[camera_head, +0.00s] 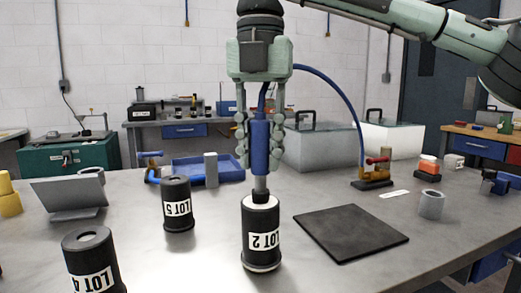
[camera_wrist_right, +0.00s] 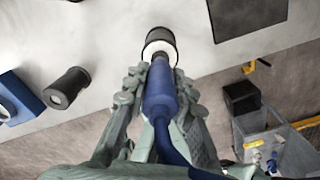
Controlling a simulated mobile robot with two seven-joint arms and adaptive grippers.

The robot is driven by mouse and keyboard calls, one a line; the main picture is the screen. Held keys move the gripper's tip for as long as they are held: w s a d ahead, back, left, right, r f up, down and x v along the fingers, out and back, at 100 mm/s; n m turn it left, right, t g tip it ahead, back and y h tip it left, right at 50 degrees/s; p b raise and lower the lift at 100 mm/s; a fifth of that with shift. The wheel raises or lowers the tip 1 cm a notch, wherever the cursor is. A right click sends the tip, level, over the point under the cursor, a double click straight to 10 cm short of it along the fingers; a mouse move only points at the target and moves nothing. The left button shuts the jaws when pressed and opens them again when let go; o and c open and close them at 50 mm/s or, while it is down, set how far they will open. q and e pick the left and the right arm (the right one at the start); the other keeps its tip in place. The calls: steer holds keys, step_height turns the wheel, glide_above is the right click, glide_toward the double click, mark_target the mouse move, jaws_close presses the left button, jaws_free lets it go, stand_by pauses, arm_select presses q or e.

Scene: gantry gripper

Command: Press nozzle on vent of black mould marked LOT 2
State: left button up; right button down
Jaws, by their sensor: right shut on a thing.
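My right gripper (camera_head: 259,143) is shut on the blue nozzle (camera_head: 260,150), which hangs upright, tip down, with a blue hose (camera_head: 345,98) running off to the right. In the right wrist view the nozzle (camera_wrist_right: 160,95) points at the mould's top (camera_wrist_right: 160,38), held between both fingers (camera_wrist_right: 157,85). My left gripper is not in view.
A mould marked LOT 5 (camera_head: 177,205) stands to the left, and one marked LOT 4 (camera_head: 90,258) at front left. A black mat (camera_head: 350,232) lies to the right. Beyond are a blue tray (camera_head: 208,168), a brass valve with red handle (camera_head: 374,170) and a grey cylinder (camera_head: 431,204).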

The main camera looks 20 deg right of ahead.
steer(key=shift+r, duration=0.65)
steer(key=shift+r+p, duration=0.5)
steer(key=shift+r, duration=1.65)
